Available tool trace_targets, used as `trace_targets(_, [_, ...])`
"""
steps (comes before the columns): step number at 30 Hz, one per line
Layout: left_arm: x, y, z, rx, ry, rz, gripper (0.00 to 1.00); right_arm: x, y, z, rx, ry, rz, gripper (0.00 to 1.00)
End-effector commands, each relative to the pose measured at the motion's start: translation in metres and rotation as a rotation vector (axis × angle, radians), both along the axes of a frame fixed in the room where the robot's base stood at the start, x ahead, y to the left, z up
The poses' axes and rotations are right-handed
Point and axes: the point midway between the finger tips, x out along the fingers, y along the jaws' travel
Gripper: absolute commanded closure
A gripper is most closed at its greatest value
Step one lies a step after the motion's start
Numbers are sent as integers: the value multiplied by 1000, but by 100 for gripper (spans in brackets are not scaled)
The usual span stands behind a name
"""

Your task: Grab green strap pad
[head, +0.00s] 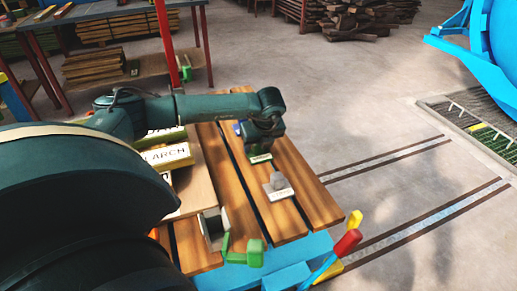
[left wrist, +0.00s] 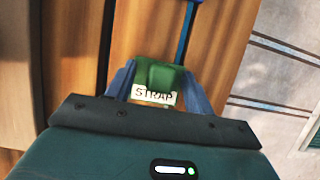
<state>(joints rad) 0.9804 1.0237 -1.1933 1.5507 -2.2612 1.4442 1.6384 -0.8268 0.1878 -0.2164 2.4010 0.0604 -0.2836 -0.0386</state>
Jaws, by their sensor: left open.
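The rest of the pad is hidden by the gripper. My right gripper is not in view.
A green handle (head: 247,253) and a red-and-yellow lever (head: 343,243) stand at the near edge. Labelled boxes (head: 167,155) lie left. Rails cross the open floor at right.

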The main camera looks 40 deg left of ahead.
Motion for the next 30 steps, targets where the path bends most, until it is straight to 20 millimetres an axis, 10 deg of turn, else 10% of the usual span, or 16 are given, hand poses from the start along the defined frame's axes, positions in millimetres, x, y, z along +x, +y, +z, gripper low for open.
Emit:
trace_targets(22, [0, 0, 0, 0, 2, -1, 95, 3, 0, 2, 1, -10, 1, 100])
trace_targets(30, [0, 0, 5, 0, 0, 0, 96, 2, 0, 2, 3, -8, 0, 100])
